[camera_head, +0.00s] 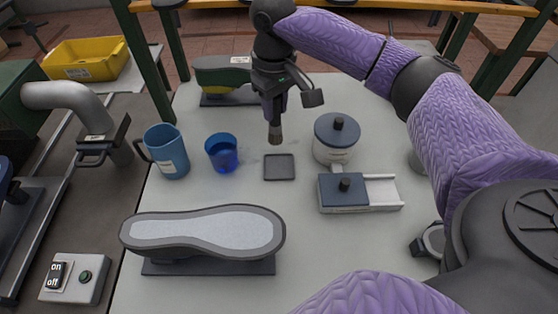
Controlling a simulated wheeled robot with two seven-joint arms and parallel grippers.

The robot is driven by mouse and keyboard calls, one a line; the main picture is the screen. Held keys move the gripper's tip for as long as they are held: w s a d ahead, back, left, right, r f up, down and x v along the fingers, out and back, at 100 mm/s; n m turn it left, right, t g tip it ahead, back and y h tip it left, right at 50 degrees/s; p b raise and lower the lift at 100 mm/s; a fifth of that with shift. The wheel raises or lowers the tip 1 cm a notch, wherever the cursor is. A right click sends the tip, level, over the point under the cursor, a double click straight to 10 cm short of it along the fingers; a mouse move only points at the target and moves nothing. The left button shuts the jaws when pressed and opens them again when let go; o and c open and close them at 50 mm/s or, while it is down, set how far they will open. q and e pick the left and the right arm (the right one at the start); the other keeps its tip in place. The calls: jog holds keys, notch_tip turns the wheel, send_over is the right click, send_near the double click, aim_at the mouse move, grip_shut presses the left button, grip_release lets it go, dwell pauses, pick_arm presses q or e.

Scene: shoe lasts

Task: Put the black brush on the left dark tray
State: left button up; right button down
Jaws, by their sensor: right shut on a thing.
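My right gripper (275,94) reaches in from the right on its purple-sleeved arm and points down over the back of the table. It is shut on the black brush (275,132), which hangs upright with its bristle end down. The brush is just behind the small dark square tray (279,167) in the picture; its exact height above the table is hard to tell. The tray's inside looks empty. The gripper hides the upper part of the brush. My left gripper is not in view.
A blue mug (168,152) and a blue cup (221,152) stand left of the tray. A pot with a dark lid (336,138) and a white holder with a dark block (344,190) stand to the right. A shoe last (205,232) lies in front; another (224,75) is behind.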

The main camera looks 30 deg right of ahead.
aim_at(279, 141)
jog(key=f+b, duration=0.1)
jog(key=f, duration=0.2)
jog(key=f+b, duration=0.1)
jog(key=f, duration=0.3)
jog(key=d+f+b, duration=0.1)
jog(key=f, duration=0.2)
jog(key=shift+f, duration=0.2)
jog(key=shift+r, duration=0.1)
jog(key=shift+c, duration=2.2)
grip_release()
notch_tip(279, 141, up, 11)
jog(key=p, duration=0.3)
jog(key=shift+w+r+p, duration=0.1)
jog(key=shift+r+p, duration=0.05)
jog(key=shift+p, duration=0.2)
jog(key=shift+r, duration=0.4)
